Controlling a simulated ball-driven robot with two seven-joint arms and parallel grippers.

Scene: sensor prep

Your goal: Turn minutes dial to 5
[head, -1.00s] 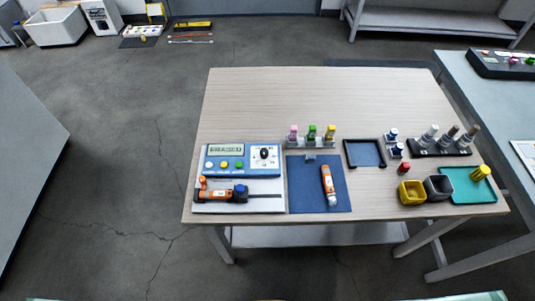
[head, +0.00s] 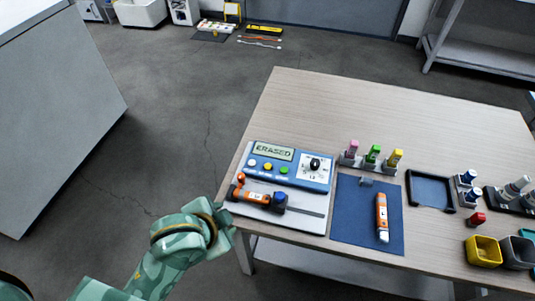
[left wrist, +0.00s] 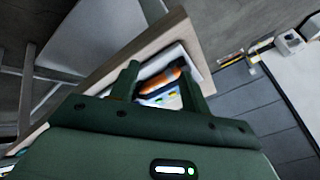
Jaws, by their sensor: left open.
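The blue control box (head: 290,165) sits at the left end of the wooden table, its display reading "ERASED". Its black dial (head: 315,164) stands on a white scale at the box's right side. White, yellow and green buttons (head: 267,167) line its left part. An orange and black tool (head: 258,194) lies on the white base in front of it. My left arm reaches in from the lower left; its gripper is hidden or hard to make out in the head view. In the left wrist view my left gripper (left wrist: 160,85) is open and empty, with the box blurred beyond the fingers. My right gripper is out of view.
A blue mat (head: 368,215) with an orange-white tube (head: 382,217) lies right of the box. Pink, green and yellow pegs (head: 374,153) stand behind it. A black tray (head: 431,190), a yellow bin (head: 484,251) and a grey bin are further right. The table's back is clear.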

